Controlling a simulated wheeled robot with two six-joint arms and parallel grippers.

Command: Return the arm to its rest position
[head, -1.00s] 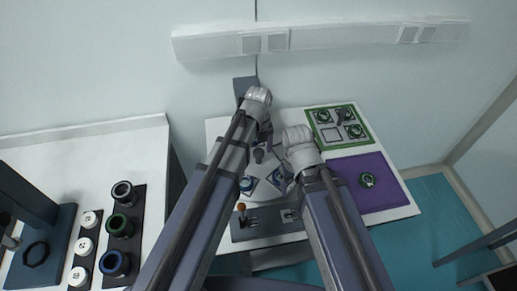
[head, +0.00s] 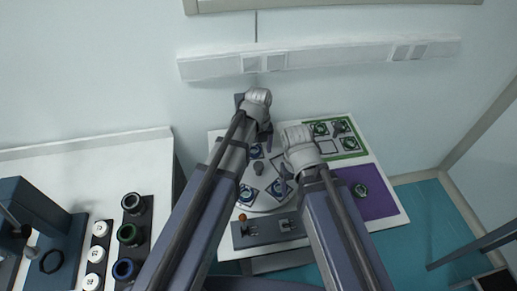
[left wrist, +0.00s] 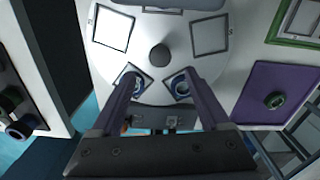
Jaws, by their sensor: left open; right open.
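My left gripper (head: 264,132) is over the back part of the white table (head: 226,262). In the left wrist view its two fingers (left wrist: 160,84) are spread apart with nothing between them. My right gripper (head: 285,178) is over the middle of the same table; its fingers are partly hidden behind its grey wrist. I see nothing held in it. Under both grippers lies a round light plate (left wrist: 187,60) with square frames, a dark central knob (left wrist: 160,55) and blue-ringed optics (left wrist: 180,86).
A purple mat (head: 376,204) with a round green-ringed part and a green-framed panel (head: 346,155) lie at the right. A dark control strip (head: 266,232) is at the front. A left bench (head: 85,165) holds ringed parts. A wall duct (head: 330,58) runs behind.

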